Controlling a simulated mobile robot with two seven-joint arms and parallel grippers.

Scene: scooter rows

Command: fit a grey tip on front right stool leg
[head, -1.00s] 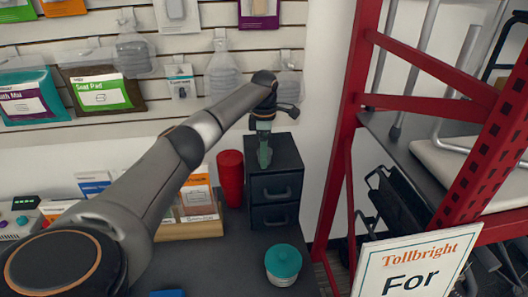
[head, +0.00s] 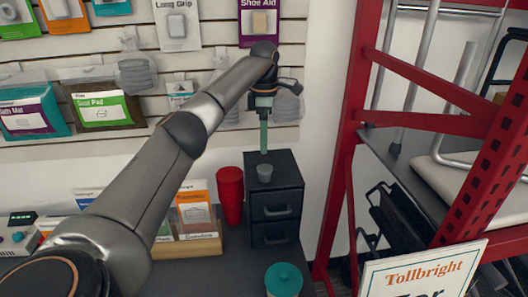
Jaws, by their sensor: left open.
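A small grey tip (head: 264,172) stands on top of the black drawer unit (head: 275,183). My left gripper (head: 264,150) points down just above it, open and empty, with its green fingers seen edge-on. A gap shows between the fingertips and the tip. A stool with a pale seat (head: 465,172) and metal tube legs (head: 465,65) is on the rack shelf at the right, partly hidden by a red upright and cut off by the frame. I cannot tell which leg is the front right one. My right gripper is not in view.
A red tumbler (head: 230,195) and a card display (head: 195,245) stand left of the drawers. A teal-lidded jar (head: 284,280) is in front. The red rack frame (head: 345,150) and a Tollbright sign (head: 420,270) stand right. Packages hang on the wall behind.

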